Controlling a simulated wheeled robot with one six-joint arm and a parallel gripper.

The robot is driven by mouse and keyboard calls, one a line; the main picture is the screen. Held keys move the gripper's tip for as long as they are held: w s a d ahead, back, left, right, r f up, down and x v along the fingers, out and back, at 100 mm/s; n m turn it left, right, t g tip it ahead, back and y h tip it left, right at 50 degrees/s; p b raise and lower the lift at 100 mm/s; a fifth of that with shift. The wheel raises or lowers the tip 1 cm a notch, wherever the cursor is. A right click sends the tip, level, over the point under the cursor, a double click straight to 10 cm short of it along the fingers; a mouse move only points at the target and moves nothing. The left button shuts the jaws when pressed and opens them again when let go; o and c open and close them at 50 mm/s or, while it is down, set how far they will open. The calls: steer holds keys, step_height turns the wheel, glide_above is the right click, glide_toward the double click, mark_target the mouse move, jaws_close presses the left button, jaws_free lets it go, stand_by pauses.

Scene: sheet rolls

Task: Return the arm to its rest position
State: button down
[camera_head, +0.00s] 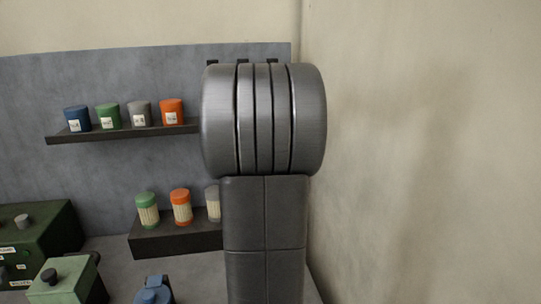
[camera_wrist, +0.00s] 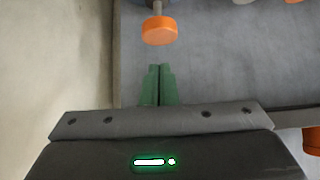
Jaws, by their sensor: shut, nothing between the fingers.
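My gripper (camera_wrist: 160,72) shows in the wrist view with its two green fingers together and nothing between them. Beyond the fingertips is an orange round-ended thing (camera_wrist: 160,31) on a grey stem, apart from the fingers. In the head view my arm's grey link and large ribbed joint stand upright at the middle right. My gripper does not show in the head view.
An upper shelf (camera_head: 120,135) holds blue, green, grey and orange canisters. A lower dark block (camera_head: 175,240) carries striped rolls with coloured caps, one partly hidden by my arm. Green machines (camera_head: 62,280) stand lower left. A plain wall (camera_head: 430,150) is at right.

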steer(key=shift+s+r, duration=0.2)
stand_by(0.3)
steer(key=w+f+p, duration=0.1)
steer(key=w, duration=0.1)
steer(key=w+a+f+p, duration=0.1)
steer(key=w, duration=0.1)
steer(key=w+p, duration=0.1)
steer(key=w, duration=0.2)
steer(key=shift+w+a+f, duration=0.1)
steer(key=shift+a+f, duration=0.05)
steer(key=shift+f, duration=0.25)
steer(key=shift+b+v, duration=0.7)
steer(key=shift+v, duration=2.05)
steer(key=shift+f, duration=0.1)
